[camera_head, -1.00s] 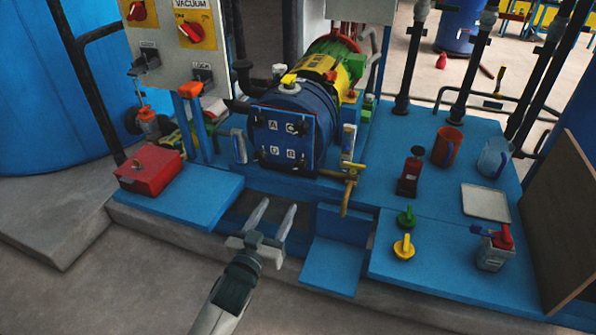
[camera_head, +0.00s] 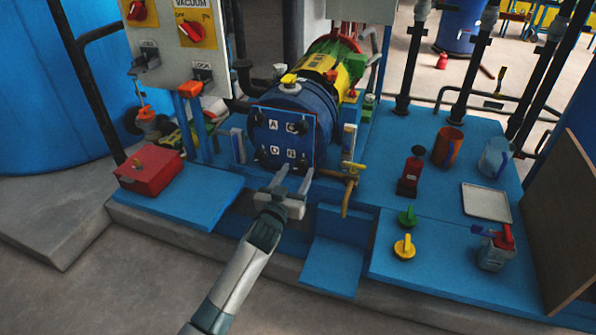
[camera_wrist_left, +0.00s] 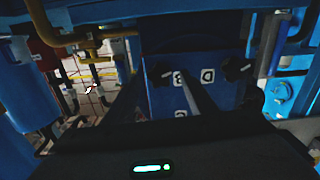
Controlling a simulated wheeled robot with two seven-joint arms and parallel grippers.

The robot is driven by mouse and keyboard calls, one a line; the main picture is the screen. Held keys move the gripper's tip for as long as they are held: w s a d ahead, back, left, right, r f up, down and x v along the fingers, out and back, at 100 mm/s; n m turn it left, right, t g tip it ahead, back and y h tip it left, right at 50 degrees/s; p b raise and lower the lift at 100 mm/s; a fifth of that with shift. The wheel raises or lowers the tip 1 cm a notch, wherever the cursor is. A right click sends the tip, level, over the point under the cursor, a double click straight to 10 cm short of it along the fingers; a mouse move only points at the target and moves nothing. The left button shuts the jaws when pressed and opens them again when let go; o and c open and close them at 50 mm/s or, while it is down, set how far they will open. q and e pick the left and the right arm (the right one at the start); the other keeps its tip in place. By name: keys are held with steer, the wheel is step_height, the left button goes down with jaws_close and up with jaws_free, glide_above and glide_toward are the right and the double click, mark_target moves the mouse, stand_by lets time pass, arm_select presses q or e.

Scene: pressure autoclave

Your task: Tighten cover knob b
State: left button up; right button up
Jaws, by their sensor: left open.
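The blue square cover (camera_head: 283,138) closes the front of the blue autoclave drum. White labels A, C, D and B are on it, with a dark knob near each corner. Knob b (camera_wrist_left: 158,73) is a dark knob beside the B label, and in the left wrist view it shows between my fingers. My left gripper (camera_head: 296,175) is open, in front of the cover's lower right corner, and holds nothing. Whether a finger touches the knob I cannot tell. My right gripper is not in view.
A yellow valve pipe (camera_head: 350,180) stands close to the right of my left gripper. A red box (camera_head: 150,170) is at the left. Green (camera_head: 407,217) and yellow (camera_head: 404,248) knobs, a jug and a tray (camera_head: 486,203) lie on the right platform.

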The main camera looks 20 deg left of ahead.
arm_select(q)
steer(key=shift+w, duration=0.95)
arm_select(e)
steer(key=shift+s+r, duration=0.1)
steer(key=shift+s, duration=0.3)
